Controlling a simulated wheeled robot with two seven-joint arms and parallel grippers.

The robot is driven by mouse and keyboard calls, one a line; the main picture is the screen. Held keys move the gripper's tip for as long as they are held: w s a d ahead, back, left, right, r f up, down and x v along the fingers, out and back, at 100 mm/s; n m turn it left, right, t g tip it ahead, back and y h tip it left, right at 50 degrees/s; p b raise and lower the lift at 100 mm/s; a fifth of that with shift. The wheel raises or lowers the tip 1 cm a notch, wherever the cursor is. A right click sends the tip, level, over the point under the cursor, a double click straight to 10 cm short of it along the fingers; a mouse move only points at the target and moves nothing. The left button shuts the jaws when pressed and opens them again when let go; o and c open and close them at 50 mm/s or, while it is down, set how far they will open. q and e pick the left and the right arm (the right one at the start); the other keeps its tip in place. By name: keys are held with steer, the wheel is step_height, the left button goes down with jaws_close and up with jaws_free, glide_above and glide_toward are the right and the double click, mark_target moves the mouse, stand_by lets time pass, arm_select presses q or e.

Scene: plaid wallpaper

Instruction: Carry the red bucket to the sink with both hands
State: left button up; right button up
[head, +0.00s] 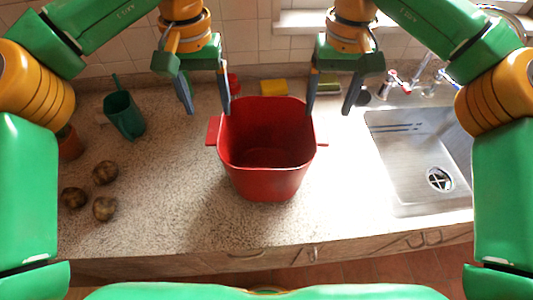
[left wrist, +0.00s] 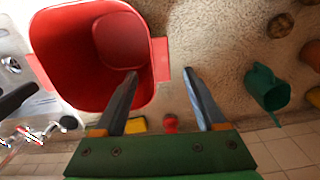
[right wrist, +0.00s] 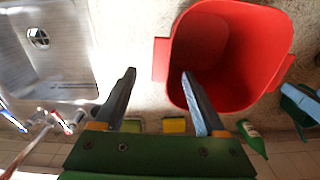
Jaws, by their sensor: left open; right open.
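The red bucket (head: 267,180) stands upright on the counter, left of the sink, with a flat handle on each side. The metal sink (head: 405,150) is set into the counter at the right. My left gripper (head: 207,108) is open, above and behind the bucket's left rim; in the left wrist view the left handle (left wrist: 160,60) shows between its fingers. My right gripper (head: 329,108) is open, above and behind the bucket's right rim; in the right wrist view the right handle (right wrist: 161,60) shows between its fingers. I cannot tell whether any finger touches the bucket.
A green watering-can-like container (head: 124,115), a terracotta pot (head: 70,145) and several potatoes (head: 104,208) are at the left. Yellow sponge (head: 273,87) lies behind the bucket. Taps (head: 400,82) stand behind the sink. Counter in front of the bucket is clear.

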mark_target(214, 129)
arm_select(q)
steer(key=f, duration=0.6)
steer(key=shift+w+f, duration=0.2)
steer(key=shift+f, duration=0.05)
arm_select(e)
steer(key=f, duration=0.6)
steer(key=shift+w+a+f, duration=0.1)
steer(key=shift+w+f, duration=0.1)
steer(key=shift+w, duration=0.1)
arm_select(q)
steer(key=shift+s, duration=0.1)
arm_select(e)
steer(key=shift+s, duration=0.15)
arm_select(q)
jaws_close()
arm_select(e)
jaws_close()
